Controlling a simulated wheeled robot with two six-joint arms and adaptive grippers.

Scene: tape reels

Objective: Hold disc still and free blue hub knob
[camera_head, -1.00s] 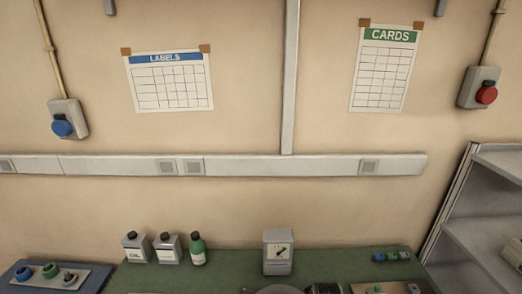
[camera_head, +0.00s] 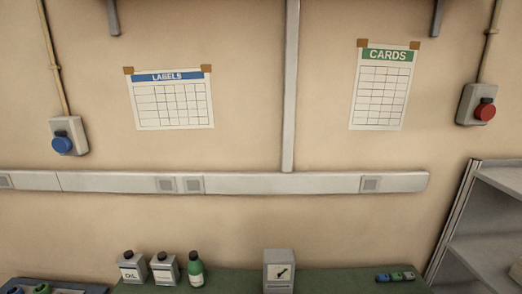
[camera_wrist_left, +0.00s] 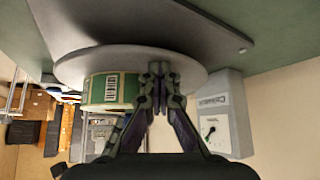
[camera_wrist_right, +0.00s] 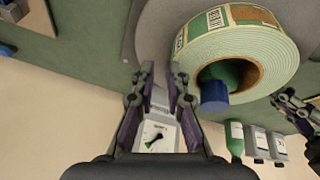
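The grey disc (camera_wrist_left: 75,68) shows in the left wrist view, with a tape roll bearing a green-edged label (camera_wrist_left: 110,90) against it. My left gripper (camera_wrist_left: 159,72) has its fingers close together at the disc's rim and looks shut on it. In the right wrist view, the disc (camera_wrist_right: 158,35) lies behind the pale tape roll (camera_wrist_right: 215,38). The blue hub knob (camera_wrist_right: 214,95) stands out from the roll's green centre. My right gripper (camera_wrist_right: 160,80) is open and empty, left of the knob and apart from it. Neither gripper is in the head view.
A grey gauge box (camera_head: 278,270) stands on the green bench (camera_head: 345,279), with two bottles (camera_head: 148,268) and a green bottle (camera_head: 195,270) to its left. Small coloured knobs (camera_head: 396,277) lie at right. A grey shelf (camera_head: 480,225) is beyond the bench's right end.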

